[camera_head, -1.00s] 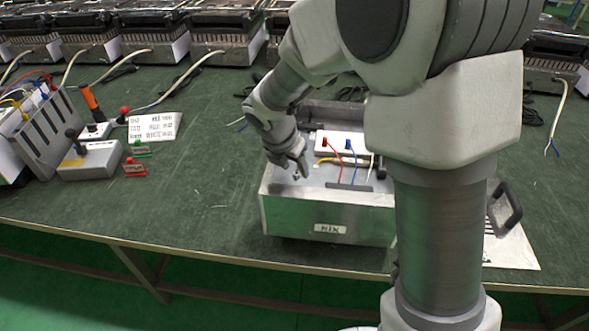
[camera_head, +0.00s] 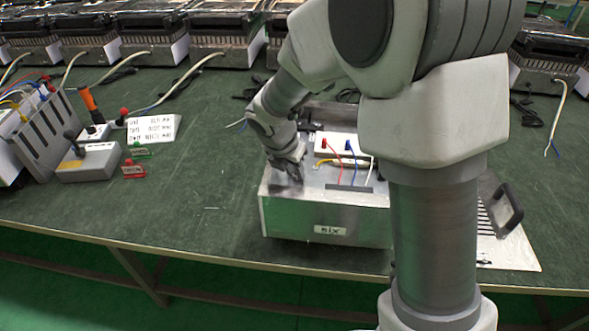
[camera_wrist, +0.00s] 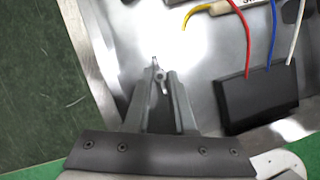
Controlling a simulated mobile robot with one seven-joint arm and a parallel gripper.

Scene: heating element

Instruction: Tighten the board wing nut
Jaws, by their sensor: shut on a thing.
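The metal box labelled "six" (camera_head: 331,230) stands at the middle of the bench with its top open to view. The small metal wing nut (camera_wrist: 160,76) is at the left part of the box's top in the wrist view. My gripper (camera_wrist: 159,84) is over that left part, pointing down, with its two fingers shut on the wing nut, one on each side. In the head view my gripper (camera_head: 289,176) is low over the box's left front corner and hides the nut.
Red (camera_head: 335,162), blue, white and yellow wires rise beside a black block (camera_wrist: 257,97) right of my gripper. A grey lever box (camera_head: 90,160) and red and green tags stand left. Similar units line the back. The bench between lever box and metal box is clear.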

